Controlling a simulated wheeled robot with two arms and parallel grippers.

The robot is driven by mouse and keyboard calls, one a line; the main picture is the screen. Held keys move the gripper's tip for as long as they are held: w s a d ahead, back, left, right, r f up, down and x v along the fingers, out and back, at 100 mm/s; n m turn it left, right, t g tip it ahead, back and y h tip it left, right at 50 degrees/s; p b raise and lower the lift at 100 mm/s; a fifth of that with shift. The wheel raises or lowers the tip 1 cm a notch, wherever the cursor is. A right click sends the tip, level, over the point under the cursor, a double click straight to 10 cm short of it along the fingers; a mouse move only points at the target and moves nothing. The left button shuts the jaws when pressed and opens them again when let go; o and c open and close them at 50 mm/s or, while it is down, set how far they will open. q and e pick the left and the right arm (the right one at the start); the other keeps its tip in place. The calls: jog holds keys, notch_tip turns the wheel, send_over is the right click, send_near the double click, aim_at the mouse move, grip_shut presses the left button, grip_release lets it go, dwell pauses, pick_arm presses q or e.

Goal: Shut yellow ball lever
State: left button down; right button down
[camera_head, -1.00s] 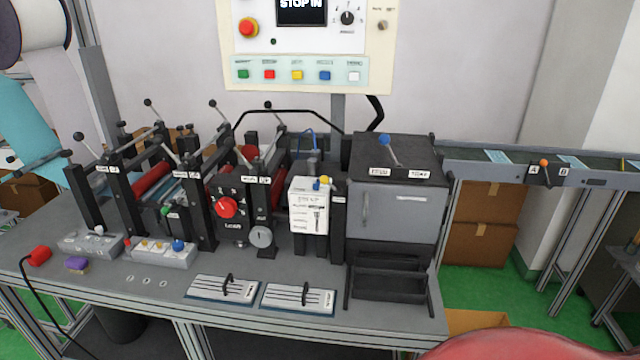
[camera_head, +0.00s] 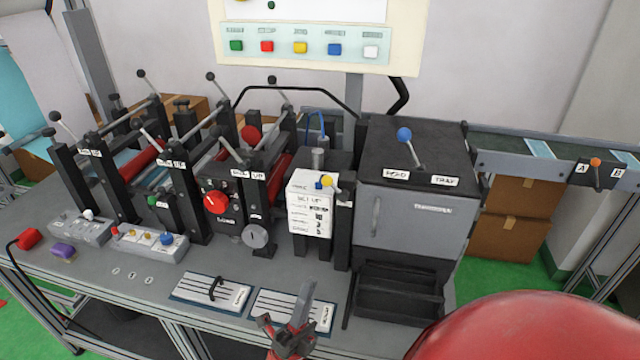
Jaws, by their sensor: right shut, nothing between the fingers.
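The yellow ball lever (camera_head: 327,181) is a small lever with a yellow ball end. It sits at the top of a unit with a white printed card (camera_head: 311,207), beside a small blue part. The ball is at the card's upper right corner. My right gripper (camera_head: 300,308) is at the bottom middle, in front of the bench and well below the lever, apart from it. It is shut and empty. My left gripper is not in view.
A grey cabinet with a blue ball lever (camera_head: 404,134) stands right of the card unit. Two flat plates with black handles, one here (camera_head: 212,289), lie on the bench front. Several rollers, levers and a red knob (camera_head: 216,202) stand to the left.

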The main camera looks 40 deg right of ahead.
aim_at(323, 182)
jog(key=w+m+g+y+p, duration=0.1)
jog(key=w+m+g+y, duration=0.1)
jog(key=w+m+y, duration=0.8)
jog(key=w+m, duration=0.2)
jog(key=w, duration=0.3)
jog(key=shift+w+d+r+g, duration=0.15)
jog(key=shift+w+d+g, duration=0.1)
jog(key=shift+g, duration=0.05)
jog(key=shift+d, duration=0.1)
jog(key=p+x, duration=0.7)
jog(key=x, duration=0.5)
jog(key=shift+w+d+r+p, duration=0.1)
jog(key=shift+d+r+p, duration=0.05)
jog(key=shift+d+p, duration=0.2)
jog(key=shift+d, duration=0.6)
